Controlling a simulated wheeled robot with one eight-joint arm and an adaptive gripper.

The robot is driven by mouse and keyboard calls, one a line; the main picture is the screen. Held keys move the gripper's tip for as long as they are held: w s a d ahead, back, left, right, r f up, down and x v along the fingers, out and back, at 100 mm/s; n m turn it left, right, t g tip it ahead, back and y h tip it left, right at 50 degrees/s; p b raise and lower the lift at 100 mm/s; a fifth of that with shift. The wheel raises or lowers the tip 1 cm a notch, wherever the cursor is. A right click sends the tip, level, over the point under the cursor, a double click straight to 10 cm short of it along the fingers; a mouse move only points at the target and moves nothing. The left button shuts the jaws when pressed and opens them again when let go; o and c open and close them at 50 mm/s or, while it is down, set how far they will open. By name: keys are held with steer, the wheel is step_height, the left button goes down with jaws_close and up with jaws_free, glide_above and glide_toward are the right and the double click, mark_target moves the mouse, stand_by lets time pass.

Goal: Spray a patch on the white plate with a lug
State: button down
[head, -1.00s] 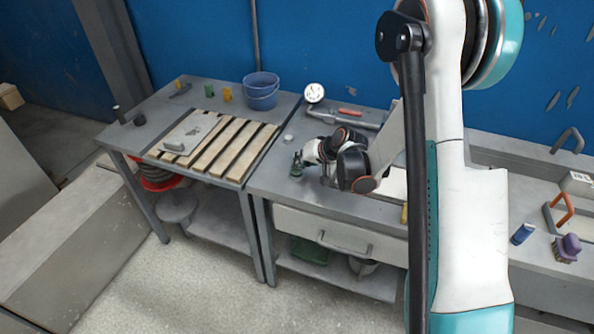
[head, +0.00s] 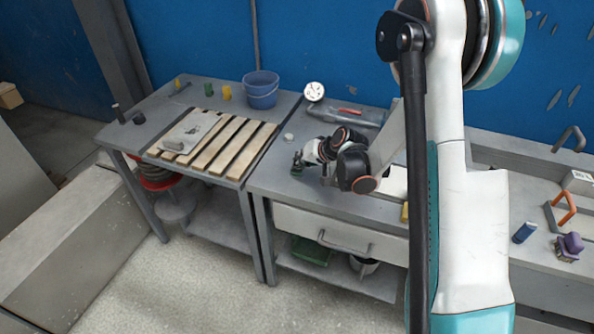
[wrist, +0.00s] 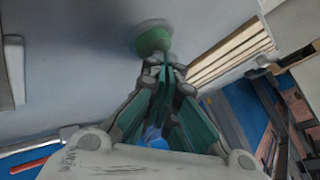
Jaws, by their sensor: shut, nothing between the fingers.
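A pale plate (head: 183,139) lies flat on the wooden slats of the left bench in the head view. A small grey lump (head: 172,146), which may be its lug, shows at its front edge. My gripper (head: 298,163) is low over the left end of the middle bench, to the right of the slats. In the wrist view my gripper (wrist: 170,66) is shut and empty. A green round object (wrist: 153,40) with a pale base stands just beyond the fingertips. Whether they touch it I cannot tell. No sprayer can be made out for certain.
A blue bucket (head: 261,91) stands behind the slats (head: 236,153), with small yellow and green items nearby. A gauge (head: 314,92) and a red-marked tool are at the back of the middle bench. A purple brush (head: 569,246) and blue cylinder (head: 524,232) lie at right.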

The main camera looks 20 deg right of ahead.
stand_by(0.8)
steer(key=shift+r, duration=0.35)
step_height(320, 180, up, 6)
steer(key=p, duration=0.3)
stand_by(0.4)
stand_by(1.8)
